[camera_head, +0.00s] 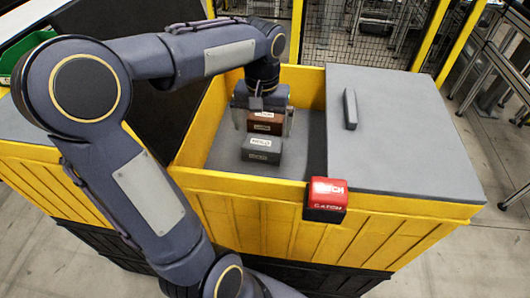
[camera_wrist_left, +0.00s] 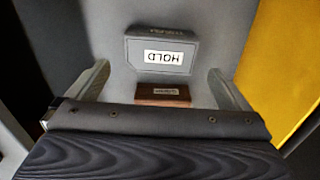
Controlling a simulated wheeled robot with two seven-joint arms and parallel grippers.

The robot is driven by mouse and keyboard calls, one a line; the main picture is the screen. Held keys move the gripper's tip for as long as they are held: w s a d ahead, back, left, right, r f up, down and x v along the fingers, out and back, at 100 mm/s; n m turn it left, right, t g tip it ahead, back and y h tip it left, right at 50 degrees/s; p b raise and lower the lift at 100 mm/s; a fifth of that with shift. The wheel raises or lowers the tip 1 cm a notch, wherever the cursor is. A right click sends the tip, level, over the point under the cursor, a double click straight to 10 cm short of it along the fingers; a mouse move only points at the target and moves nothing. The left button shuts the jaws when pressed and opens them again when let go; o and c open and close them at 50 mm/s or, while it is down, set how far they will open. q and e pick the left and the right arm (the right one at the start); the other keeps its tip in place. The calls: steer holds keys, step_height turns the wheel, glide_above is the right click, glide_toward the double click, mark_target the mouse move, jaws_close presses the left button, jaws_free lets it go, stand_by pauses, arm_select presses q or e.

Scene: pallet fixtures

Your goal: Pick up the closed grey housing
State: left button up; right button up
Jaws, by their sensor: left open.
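The grey housing (camera_head: 262,148) is a closed block with a white label, lying on the grey floor of the yellow-walled bin (camera_head: 205,120). In the left wrist view the grey housing (camera_wrist_left: 160,55) reads HOLD, upside down. A smaller brown block (camera_head: 265,122) with a label lies just behind it in the head view; in the wrist view the brown block (camera_wrist_left: 163,94) is nearer the gripper's palm. My left gripper (camera_head: 263,126) is open inside the bin, its fingers spread to either side of the blocks. Contact with either block cannot be told. My right gripper is not in view.
A grey cover (camera_head: 400,140) with a raised bar (camera_head: 350,108) closes the bin's right part. A red box (camera_head: 327,199) marked CATCH sits on the front rim. Yellow walls surround the opening. A dark panel stands to the left, and a green container (camera_head: 22,55) beyond it.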

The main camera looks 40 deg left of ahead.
mark_target(262, 142)
arm_select(q)
step_height(262, 142, down, 8)
steer(key=shift+w+a+r, duration=0.1)
steer(key=shift+a, duration=0.05)
steer(key=c, duration=0.8)
